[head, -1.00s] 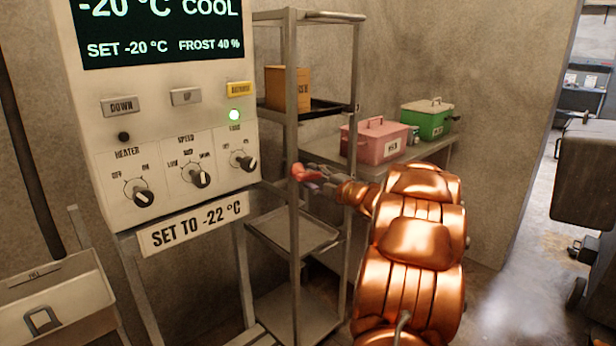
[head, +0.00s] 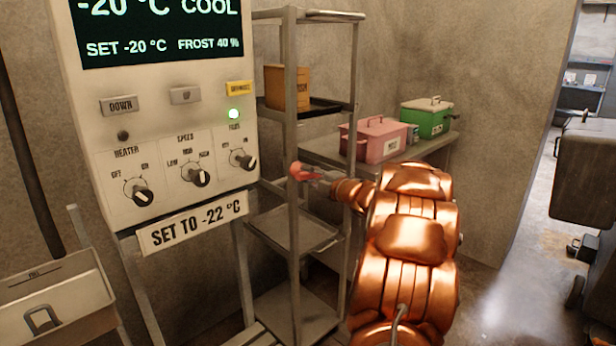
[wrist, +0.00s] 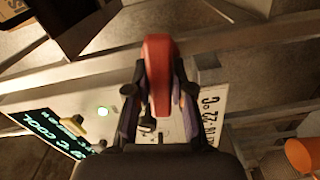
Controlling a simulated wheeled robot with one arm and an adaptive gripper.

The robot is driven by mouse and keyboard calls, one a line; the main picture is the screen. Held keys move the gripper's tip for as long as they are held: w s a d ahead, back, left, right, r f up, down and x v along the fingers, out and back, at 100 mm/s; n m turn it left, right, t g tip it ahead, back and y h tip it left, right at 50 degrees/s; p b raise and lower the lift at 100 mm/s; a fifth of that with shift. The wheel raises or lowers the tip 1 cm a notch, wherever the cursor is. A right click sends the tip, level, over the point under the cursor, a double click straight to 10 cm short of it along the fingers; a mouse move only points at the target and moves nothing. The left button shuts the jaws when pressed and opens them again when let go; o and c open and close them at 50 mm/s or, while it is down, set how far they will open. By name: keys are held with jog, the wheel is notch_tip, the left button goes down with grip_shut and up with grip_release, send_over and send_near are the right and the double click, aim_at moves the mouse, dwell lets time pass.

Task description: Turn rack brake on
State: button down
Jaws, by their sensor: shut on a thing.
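The metal rack (head: 292,110) stands right of the control panel. A red lever (head: 296,170), which looks like the rack brake, sits at the rack's front post about halfway up. My gripper (head: 312,174) reaches it from the right. In the wrist view, the red lever (wrist: 158,70) lies between the two fingers of my gripper (wrist: 160,92), which are shut on it. The lever's far end sticks out past the fingertips. Its mount on the post is mostly hidden.
The control panel (head: 215,155), with knobs and a lit green lamp, is close on the left. A brown box (head: 287,88) stands on the rack's upper shelf. A pink cooler (head: 375,140) and a green cooler (head: 427,118) sit on a bench behind. Floor is open at the right.

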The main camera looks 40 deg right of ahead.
jog(key=shift+r+m+p, duration=0.1)
jog(key=shift+m+p, duration=0.2)
jog(key=shift+p, duration=0.05)
jog(key=m+p, duration=0.1)
jog(key=p, duration=0.1)
jog(key=m+p, duration=0.2)
jog(key=shift+r+m, duration=0.2)
jog(key=shift+m, duration=0.1)
jog(key=m+p, duration=0.4)
jog(key=p, duration=0.1)
jog(key=shift+f+m, duration=0.1)
jog(key=shift+m, duration=0.2)
jog(key=m+p, duration=0.5)
jog(key=shift+f+m+p, duration=0.25)
jog(key=shift+m+p, duration=0.7)
jog(key=shift+m, duration=0.15)
jog(key=shift+f, duration=0.1)
jog(key=c, duration=1)
grip_release()
